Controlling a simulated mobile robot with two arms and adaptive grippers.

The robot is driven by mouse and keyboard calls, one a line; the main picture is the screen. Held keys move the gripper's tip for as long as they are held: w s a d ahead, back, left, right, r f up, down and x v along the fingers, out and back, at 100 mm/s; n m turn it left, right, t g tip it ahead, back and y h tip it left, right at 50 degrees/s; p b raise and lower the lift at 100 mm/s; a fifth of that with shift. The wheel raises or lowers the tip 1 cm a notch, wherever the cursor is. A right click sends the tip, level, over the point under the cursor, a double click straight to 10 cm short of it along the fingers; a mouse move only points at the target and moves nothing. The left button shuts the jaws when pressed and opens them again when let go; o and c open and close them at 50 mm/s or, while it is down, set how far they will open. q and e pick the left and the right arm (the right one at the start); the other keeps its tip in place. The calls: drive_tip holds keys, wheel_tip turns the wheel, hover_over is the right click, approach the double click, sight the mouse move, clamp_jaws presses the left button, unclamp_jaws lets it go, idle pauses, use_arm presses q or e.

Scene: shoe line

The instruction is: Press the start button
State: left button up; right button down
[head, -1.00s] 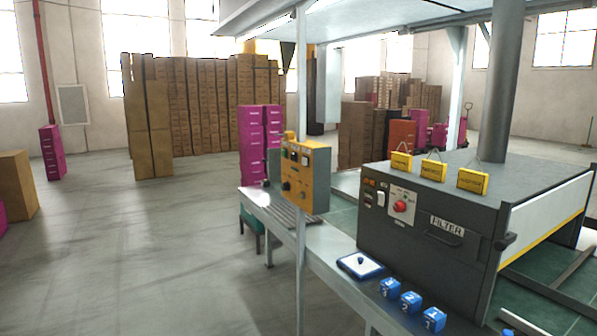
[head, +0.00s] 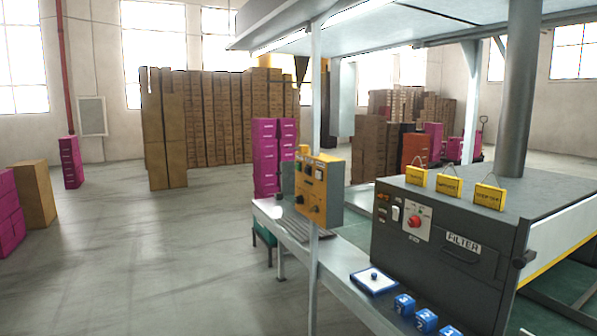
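A dark grey machine labelled FILTER (head: 450,275) stands on the line at the right. Its front has a small pale panel with a red knob or button (head: 415,221) and a white switch beside it. A yellow control box (head: 320,189) with dark knobs is mounted by a grey post, left of the machine. A blue-edged white pad (head: 374,282) with a small dark blue knob lies on the bench. I cannot tell which of these is the start button. Neither gripper is in view.
The bench (head: 335,262) runs along the line's near side. Blue numbered cubes (head: 426,321) sit at its front right. Stacked brown boxes (head: 225,115) stand at the back, pink boxes (head: 265,160) behind the bench. The floor (head: 150,260) at left is open.

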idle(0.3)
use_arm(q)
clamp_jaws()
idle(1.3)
